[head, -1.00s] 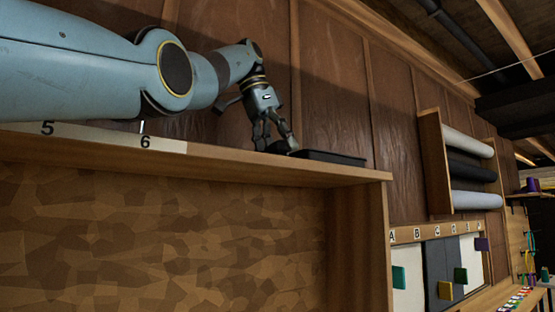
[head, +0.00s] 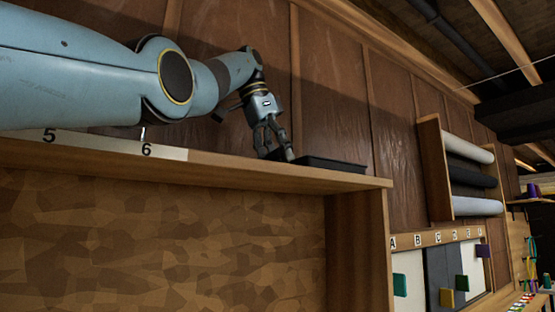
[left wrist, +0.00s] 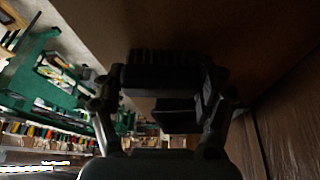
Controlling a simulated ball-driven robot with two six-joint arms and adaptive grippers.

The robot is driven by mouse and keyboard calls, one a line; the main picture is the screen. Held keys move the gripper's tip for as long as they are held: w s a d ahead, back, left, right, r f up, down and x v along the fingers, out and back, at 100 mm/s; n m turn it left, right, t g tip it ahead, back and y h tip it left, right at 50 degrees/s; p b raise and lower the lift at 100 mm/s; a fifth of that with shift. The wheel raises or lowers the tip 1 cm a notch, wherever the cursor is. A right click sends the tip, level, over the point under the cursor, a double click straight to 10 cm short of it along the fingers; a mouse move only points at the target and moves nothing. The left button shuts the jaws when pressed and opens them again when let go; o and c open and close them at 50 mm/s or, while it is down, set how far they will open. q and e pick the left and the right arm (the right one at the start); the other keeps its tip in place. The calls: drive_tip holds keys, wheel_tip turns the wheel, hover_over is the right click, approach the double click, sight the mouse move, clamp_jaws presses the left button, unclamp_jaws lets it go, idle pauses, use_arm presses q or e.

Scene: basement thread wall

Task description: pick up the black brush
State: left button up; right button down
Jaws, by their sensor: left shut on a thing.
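My left gripper (head: 275,154) is at the top of the wooden shelf, just left of the black tray, pointing down. It is shut on the black brush. In the left wrist view the brush (left wrist: 160,74) is a dark block with a ridged edge, between the two fingers of the gripper (left wrist: 165,98). In the head view the brush is mostly hidden by the fingers and too dark to make out. My right gripper is in neither view.
The black tray (head: 325,163) sits on the shelf top (head: 235,170) near its right end. A brown panelled wall (head: 335,90) stands close behind. A number strip (head: 100,145) runs along the shelf at left. Rolls (head: 470,175) hang in a rack at right.

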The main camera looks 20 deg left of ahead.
use_arm(q)
wheel_tip(320, 180, up, 5)
drive_tip(key=p, duration=0.3)
drive_tip(key=shift+f+p, duration=0.1)
drive_tip(key=shift+p, duration=0.3)
drive_tip(key=d, duration=0.1)
drive_tip(key=s+d+r+b, duration=0.1)
drive_tip(key=d, duration=0.1)
drive_tip(key=shift+s+d+r+b, duration=0.15)
drive_tip(key=shift+s+r+b, duration=0.15)
drive_tip(key=shift+s, duration=0.1)
drive_tip(key=s+d+r, duration=0.3)
drive_tip(key=d+r, duration=0.1)
drive_tip(key=d, duration=0.3)
drive_tip(key=shift+s+r, duration=0.25)
drive_tip(key=shift+r, duration=0.05)
